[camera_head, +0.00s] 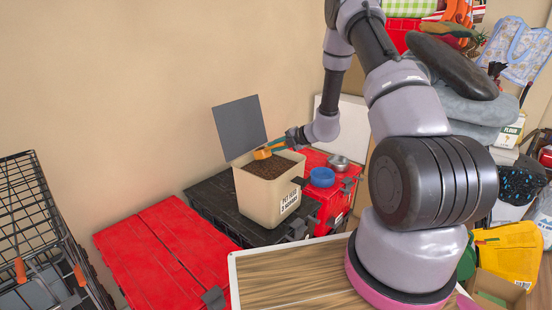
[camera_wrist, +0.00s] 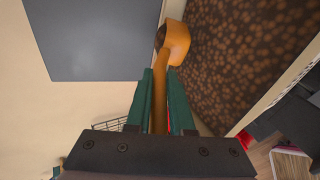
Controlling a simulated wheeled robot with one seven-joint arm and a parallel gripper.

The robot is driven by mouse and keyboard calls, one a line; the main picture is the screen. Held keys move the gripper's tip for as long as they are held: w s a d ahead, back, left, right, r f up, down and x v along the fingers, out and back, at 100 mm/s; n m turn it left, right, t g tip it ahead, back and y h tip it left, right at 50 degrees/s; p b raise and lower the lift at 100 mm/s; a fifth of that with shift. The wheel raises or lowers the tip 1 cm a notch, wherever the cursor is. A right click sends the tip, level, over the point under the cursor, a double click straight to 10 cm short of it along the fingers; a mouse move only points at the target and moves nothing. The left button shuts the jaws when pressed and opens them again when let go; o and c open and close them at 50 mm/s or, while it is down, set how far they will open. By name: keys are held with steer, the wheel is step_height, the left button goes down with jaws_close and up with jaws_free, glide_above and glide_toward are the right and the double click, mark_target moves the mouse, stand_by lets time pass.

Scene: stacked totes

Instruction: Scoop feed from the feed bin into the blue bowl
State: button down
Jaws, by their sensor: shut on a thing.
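The feed bin (camera_head: 262,202) is a cream box with its grey lid (camera_head: 239,125) open, standing on a black tote. Brown feed (camera_head: 268,167) fills it to near the rim; it also shows in the wrist view (camera_wrist: 245,60). My gripper (camera_head: 285,142) is shut on the handle of an orange scoop (camera_head: 263,153). In the wrist view the green fingers of my gripper (camera_wrist: 161,95) flank the handle, and the scoop head (camera_wrist: 175,42) is over the bin's edge beside the feed. I cannot tell if the scoop holds feed. The blue bowl (camera_head: 322,178) sits right of the bin on a red tote.
A metal bowl (camera_head: 339,161) stands just behind the blue bowl. A wooden-topped surface (camera_head: 290,275) is in front. Stacked sacks (camera_head: 480,105) crowd the right.

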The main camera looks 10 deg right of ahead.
steer(key=shift+r, duration=0.8)
steer(key=shift+s+d+r+t+y, duration=0.15)
steer(key=shift+s+r+t+y, duration=0.15)
steer(key=shift+r, duration=0.95)
steer(key=shift+s+d+r+t+y, duration=0.15)
steer(key=shift+s+r+t, duration=0.15)
steer(key=shift+r, duration=0.95)
steer(key=shift+s+d+r+t+y, duration=0.1)
steer(key=shift+s+r+t+y, duration=0.25)
steer(key=shift+r, duration=0.9)
steer(key=shift+w, duration=0.2)
